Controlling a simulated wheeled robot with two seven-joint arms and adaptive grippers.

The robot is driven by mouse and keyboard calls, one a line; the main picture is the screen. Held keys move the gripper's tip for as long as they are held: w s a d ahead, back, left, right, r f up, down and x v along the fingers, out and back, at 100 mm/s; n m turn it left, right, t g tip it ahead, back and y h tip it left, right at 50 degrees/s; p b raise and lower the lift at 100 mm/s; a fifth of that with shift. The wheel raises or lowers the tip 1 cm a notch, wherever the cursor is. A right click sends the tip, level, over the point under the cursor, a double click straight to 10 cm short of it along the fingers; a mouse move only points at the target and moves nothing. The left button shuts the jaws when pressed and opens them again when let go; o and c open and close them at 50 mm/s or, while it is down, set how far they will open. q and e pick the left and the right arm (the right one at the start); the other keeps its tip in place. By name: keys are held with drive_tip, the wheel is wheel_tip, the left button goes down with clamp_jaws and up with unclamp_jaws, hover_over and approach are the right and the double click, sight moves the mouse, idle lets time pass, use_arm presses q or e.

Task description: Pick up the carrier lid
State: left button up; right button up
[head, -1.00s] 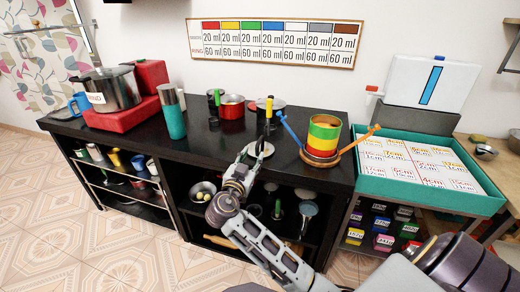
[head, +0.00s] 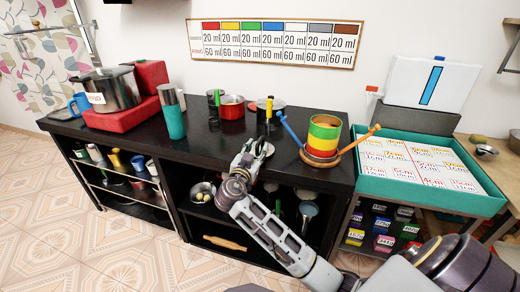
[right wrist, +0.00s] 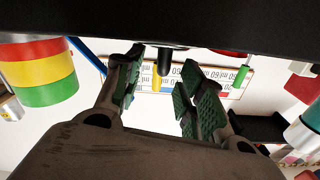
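My right gripper (head: 254,150) is at the front edge of the black table, below the black upright piece with a yellow top (head: 268,108). In the right wrist view, which is upside down, its two fingers (right wrist: 160,98) are apart with nothing between them; the yellow-topped piece (right wrist: 158,82) shows beyond the gap. A pale round disc (head: 267,149) lies on the table beside the gripper, partly hidden by it. A green, yellow and red ringed cylinder (head: 324,135) stands on a wooden base with blue and orange handles. I cannot tell which piece is the carrier lid. My left gripper is out of view.
The black table (head: 205,148) has shelves beneath. A red pot (head: 232,107), a teal bottle (head: 173,115) and a steel pot (head: 109,90) stand on it. A teal-edged tray (head: 430,202) is at right. The table's front left is clear.

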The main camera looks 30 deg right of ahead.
sight(259, 142)
drive_tip(key=shift+b+x, duration=0.3)
drive_tip(key=shift+x, duration=2)
drive_tip(key=shift+w+a, duration=0.1)
drive_tip(key=shift+w, duration=0.05)
clamp_jaws()
